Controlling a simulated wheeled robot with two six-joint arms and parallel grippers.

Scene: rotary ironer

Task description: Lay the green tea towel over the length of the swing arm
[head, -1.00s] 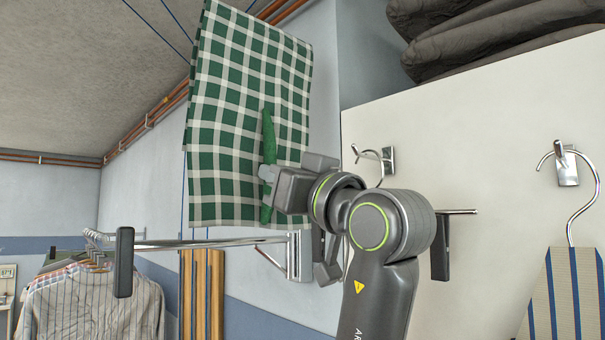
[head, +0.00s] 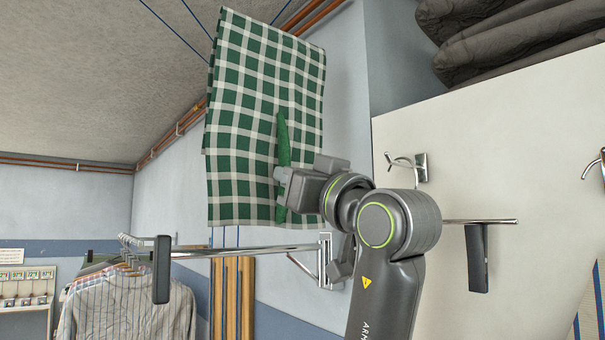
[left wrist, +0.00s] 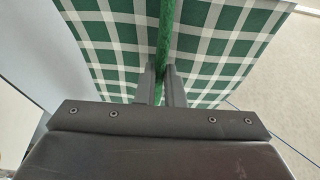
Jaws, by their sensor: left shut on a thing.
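The green and white checked tea towel (head: 255,90) is held up high, spread in a broad sheet with a bunched green fold at the grip. My left gripper (head: 283,190) is shut on that fold; in the left wrist view its fingers (left wrist: 161,85) pinch the towel (left wrist: 210,45). The chrome swing arm (head: 240,250) reaches left from a wall bracket and ends in a dark upright end piece (head: 162,268). In the head view the towel's lower edge appears just above the swing arm, with a gap between them. My right gripper is not in view.
A pale panel (head: 520,180) at right carries a hook (head: 408,165) and another short chrome bar with a dark end piece (head: 478,258). Dark folded items (head: 500,40) lie on top. Striped shirts (head: 125,310) hang at lower left, beside wooden slats (head: 232,295).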

